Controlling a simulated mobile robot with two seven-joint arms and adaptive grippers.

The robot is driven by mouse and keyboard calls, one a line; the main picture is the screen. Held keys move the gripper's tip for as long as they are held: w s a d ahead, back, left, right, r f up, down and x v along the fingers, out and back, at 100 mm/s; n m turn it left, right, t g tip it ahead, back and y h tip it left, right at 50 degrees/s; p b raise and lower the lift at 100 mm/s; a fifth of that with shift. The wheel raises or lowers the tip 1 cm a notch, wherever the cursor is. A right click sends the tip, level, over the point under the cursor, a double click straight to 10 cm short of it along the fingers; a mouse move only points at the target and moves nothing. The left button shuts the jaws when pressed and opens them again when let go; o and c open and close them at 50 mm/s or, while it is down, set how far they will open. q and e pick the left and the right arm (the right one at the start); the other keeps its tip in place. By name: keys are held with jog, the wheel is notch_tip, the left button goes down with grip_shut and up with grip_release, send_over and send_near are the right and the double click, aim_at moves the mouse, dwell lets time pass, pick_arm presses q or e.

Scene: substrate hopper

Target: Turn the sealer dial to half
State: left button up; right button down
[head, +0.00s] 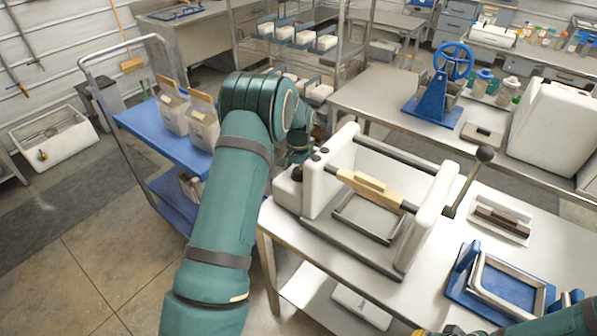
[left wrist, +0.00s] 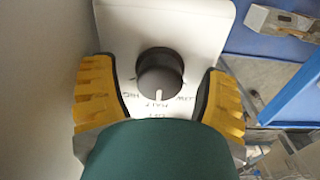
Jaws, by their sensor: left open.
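The sealer (head: 429,222) is a white two-sided frame with a wooden-handled bar, standing on the metal table. In the left wrist view the dark round dial (left wrist: 160,72) sits on a white panel (left wrist: 200,22). Its white mark points down in the picture, toward small upside-down lettering that seems to include low, half and high. My left gripper (left wrist: 164,92) is open, with one yellow finger on each side of the dial and gaps between. In the head view my left arm reaches the sealer's left side and hides the fingertips. A yellow bit of my right gripper (head: 420,332) shows at the bottom edge.
A blue cart (head: 150,135) with boxes stands left of my arm. A lever with a dark ball (head: 485,154) sticks out at the sealer's right. A blue frame fixture (head: 462,285) and a small tray (head: 518,232) lie to its right on the table (head: 570,245).

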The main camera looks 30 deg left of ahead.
aim_at(298, 171)
pick_arm(q)
notch_tip(298, 171, up, 12)
dwell(0.6)
jog(key=shift+f, duration=0.1)
dwell(0.4)
